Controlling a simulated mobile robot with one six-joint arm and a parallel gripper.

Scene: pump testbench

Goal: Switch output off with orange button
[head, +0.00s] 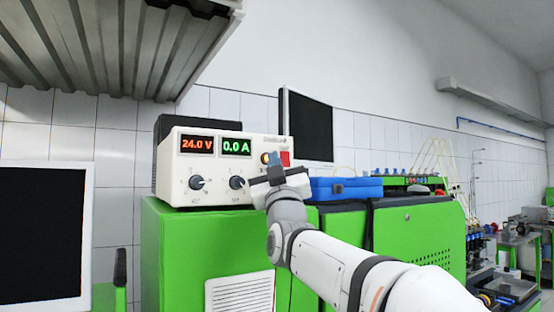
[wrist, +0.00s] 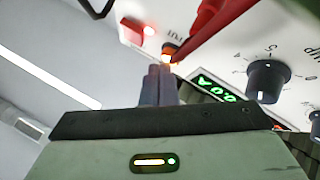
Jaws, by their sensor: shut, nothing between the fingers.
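The power supply (head: 222,150) is a white box with red "24.0 V" and green "0.0 A" displays. Its orange button (head: 265,157) shows at the right of the front panel, just left of my fingertips. In the wrist view the orange button (wrist: 169,50) glows right at the ends of my fingers; whether they touch it I cannot tell. My gripper (head: 274,157) is shut and empty, its fingers together and pointing at the panel. It also shows in the wrist view (wrist: 159,70). A red part overlaps the button's edge in the wrist view.
A red square switch (head: 285,158) sits right of the orange button. Two knobs (head: 197,183) (head: 237,183) are on the panel's lower left. The supply stands on a green cabinet (head: 195,240). A blue case (head: 345,188) lies to the right, and a dark monitor (head: 308,127) stands behind.

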